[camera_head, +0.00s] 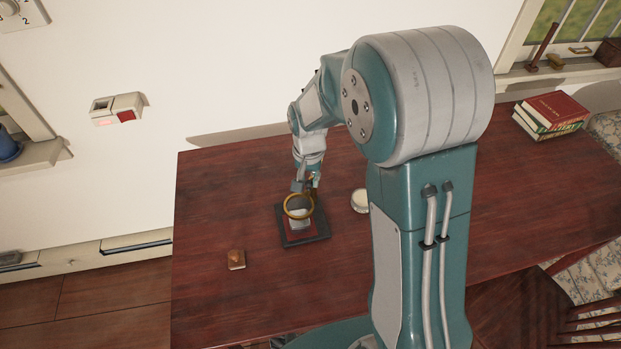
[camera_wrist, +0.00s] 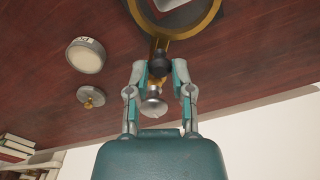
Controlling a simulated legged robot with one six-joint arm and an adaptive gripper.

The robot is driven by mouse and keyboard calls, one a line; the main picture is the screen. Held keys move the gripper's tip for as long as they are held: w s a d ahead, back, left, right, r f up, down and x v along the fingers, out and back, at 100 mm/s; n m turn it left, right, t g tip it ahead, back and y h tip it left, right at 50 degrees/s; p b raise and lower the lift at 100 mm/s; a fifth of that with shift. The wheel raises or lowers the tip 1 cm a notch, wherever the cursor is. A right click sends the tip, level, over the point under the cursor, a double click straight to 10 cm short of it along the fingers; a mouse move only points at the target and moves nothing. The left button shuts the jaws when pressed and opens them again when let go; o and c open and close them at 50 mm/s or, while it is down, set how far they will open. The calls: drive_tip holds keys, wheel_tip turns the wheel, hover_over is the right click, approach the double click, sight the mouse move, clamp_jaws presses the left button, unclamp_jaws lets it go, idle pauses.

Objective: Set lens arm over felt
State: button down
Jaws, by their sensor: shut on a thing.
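The lens arm has a round brass-rimmed lens (camera_head: 298,206). In the wrist view its brass ring (camera_wrist: 211,21) is cut off by the top edge, and a short brass stem leads to a dark joint (camera_wrist: 158,62). My gripper (camera_wrist: 159,75) is shut on the arm around that joint; a silvery flared piece shows between the fingers. In the head view my gripper (camera_head: 306,186) is at the lens's far side. The lens overlaps a dark square pad (camera_head: 318,233) with a reddish middle, likely the felt, and a pale object (camera_head: 300,224) on it. Height above the pad is unclear.
A small wooden block with a knob (camera_head: 237,260) lies left of the pad. A round white tin (camera_head: 360,201) stands to its right, also in the wrist view (camera_wrist: 86,55), near a small brass-knobbed piece (camera_wrist: 91,97). Books (camera_head: 552,115) are stacked far right.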

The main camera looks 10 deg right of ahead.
drive_tip(key=shift+a, duration=0.1)
idle(0.3)
drive_tip(key=shift+c, duration=2.4)
unclamp_jaws()
drive_tip(key=shift+w, duration=0.1)
drive_tip(key=shift+r, duration=0.1)
wheel_tip(320, 180, up, 12)
drive_tip(key=shift+f, duration=0.2)
drive_tip(key=shift+a, duration=0.1)
